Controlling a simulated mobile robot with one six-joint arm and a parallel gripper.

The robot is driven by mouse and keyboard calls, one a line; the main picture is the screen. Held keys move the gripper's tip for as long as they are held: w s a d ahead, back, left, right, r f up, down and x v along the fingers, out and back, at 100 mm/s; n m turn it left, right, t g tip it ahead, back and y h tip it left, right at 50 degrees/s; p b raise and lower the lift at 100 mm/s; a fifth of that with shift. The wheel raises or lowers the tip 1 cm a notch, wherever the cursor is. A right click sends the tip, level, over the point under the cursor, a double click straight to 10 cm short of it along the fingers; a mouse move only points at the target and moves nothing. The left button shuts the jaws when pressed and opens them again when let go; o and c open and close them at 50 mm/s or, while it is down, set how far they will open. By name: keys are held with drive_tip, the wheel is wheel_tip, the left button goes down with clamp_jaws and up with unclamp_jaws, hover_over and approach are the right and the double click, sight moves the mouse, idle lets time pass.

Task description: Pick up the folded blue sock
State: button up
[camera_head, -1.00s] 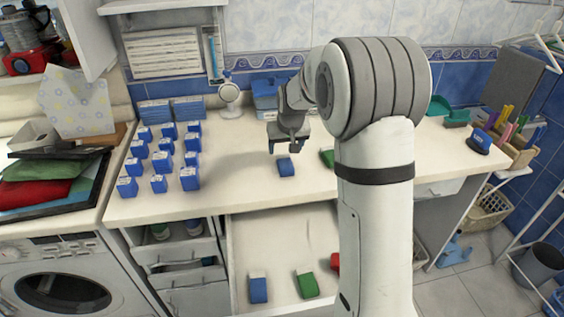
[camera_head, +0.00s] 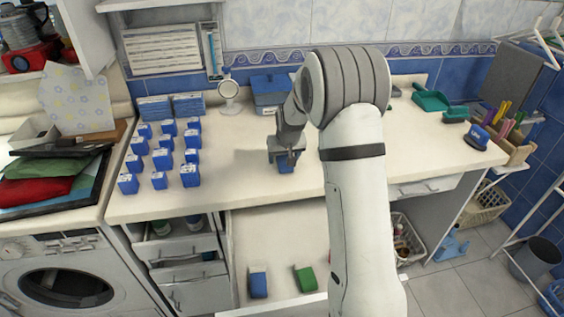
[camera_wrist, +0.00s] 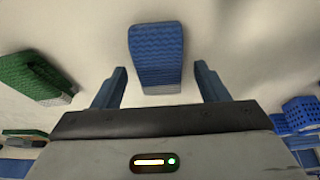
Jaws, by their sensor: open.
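In the wrist view my gripper (camera_wrist: 160,80) is open, with one finger on each side of the sock's lower end and a gap on both sides. Nothing is held.
A green folded sock (camera_wrist: 32,76) lies to the left in the wrist view. Rows of small blue boxes (camera_head: 162,158) stand on the worktop at left. A blue container (camera_head: 270,90) stands behind my gripper.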

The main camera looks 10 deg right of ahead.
drive_tip(key=shift+f+b, duration=0.25)
drive_tip(key=shift+b, duration=0.1)
idle(0.5)
drive_tip(key=c, duration=1.1)
